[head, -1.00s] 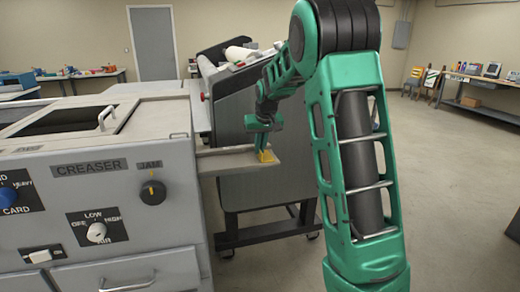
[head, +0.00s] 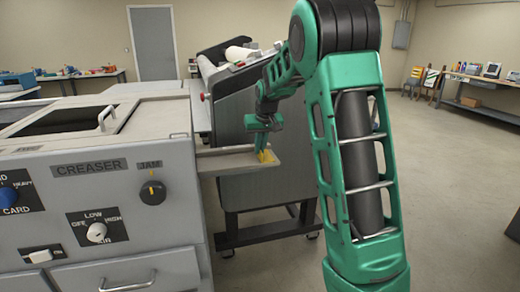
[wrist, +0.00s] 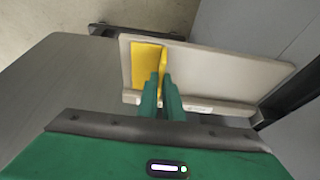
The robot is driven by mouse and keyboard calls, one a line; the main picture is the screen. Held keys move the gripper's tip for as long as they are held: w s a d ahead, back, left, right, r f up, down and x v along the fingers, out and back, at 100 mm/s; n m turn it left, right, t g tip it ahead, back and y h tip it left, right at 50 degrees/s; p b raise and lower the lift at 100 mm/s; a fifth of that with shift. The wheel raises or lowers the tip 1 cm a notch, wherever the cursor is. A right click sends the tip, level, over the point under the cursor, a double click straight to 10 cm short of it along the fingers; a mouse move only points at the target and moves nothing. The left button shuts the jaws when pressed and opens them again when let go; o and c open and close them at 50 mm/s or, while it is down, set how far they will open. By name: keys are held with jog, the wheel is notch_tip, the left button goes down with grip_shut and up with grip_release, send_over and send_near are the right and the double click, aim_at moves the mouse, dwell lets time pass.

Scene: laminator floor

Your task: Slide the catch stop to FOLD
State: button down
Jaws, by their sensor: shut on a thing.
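The catch stop is a yellow piece (wrist: 146,65) on a beige catch tray (wrist: 220,75) in the wrist view. It has a flat plate and an upright fin, and it sits near the tray's left end. In the head view the yellow stop (head: 266,156) is near the outer right end of the tray (head: 225,163). My gripper (wrist: 163,82) has its green fingers closed about the fin from above. In the head view my gripper (head: 261,147) hides part of the stop. A small label on the tray's near edge is too small to read.
The grey creaser (head: 100,200) with knobs and a drawer stands left of the tray. A dark grey machine (head: 265,185) on a wheeled stand is right behind the tray. Open floor (head: 450,200) lies to the right.

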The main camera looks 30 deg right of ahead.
jog(key=w+a, duration=0.1)
jog(key=a, duration=0.2)
jog(key=w+a, duration=0.1)
jog(key=a, duration=0.2)
jog(key=w+a, duration=0.1)
jog(key=a, duration=0.3)
jog(key=shift+a, duration=0.1)
jog(key=c, duration=1.9)
grip_release()
jog(key=shift+a, duration=0.1)
jog(key=shift+r, duration=0.1)
jog(key=v, duration=1)
jog(key=shift+s+r, duration=0.15)
jog(key=shift+r, duration=0.05)
jog(key=shift+s, duration=0.1)
